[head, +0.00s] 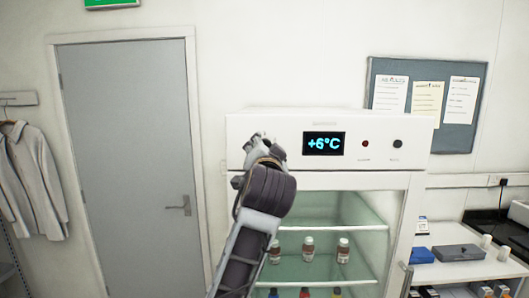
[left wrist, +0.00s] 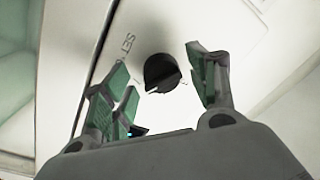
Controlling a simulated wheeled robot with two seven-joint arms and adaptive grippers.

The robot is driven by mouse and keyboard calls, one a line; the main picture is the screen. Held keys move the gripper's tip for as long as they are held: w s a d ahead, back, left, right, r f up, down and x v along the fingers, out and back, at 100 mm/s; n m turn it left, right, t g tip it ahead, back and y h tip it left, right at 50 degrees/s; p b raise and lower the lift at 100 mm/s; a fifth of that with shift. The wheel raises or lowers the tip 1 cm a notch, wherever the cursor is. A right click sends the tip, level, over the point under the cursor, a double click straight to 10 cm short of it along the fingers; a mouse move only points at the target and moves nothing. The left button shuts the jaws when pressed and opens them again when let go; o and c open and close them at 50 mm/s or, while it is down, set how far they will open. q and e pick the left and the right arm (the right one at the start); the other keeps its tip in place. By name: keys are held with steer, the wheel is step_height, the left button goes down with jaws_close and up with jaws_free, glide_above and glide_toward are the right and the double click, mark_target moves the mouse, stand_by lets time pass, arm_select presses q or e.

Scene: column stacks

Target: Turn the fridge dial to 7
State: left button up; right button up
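The white fridge (head: 377,157) stands ahead with a control panel across its top. Its display (head: 323,143) reads +6°C. The black dial (left wrist: 161,72) shows in the left wrist view, with small lettering beside it on the white panel; in the head view my left arm and gripper hide it. My left gripper (head: 262,147) is in front of the panel's left part. In the left wrist view its green-padded fingers (left wrist: 165,90) are spread wide, with the dial between and beyond them, apart from both. My right gripper is not in view.
A red light (head: 365,144) and a black round knob or button (head: 397,144) sit right of the display. Bottles stand on shelves behind the fridge's glass. A grey door (head: 127,150) is at left, a notice board (head: 458,137) at right.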

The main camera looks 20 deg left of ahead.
arm_select(q)
steer(key=shift+s, duration=0.15)
steer(key=v, duration=1.1)
steer(key=shift+s, duration=0.35)
steer(key=shift+d+f, duration=0.1)
steer(key=shift+f, duration=0.15)
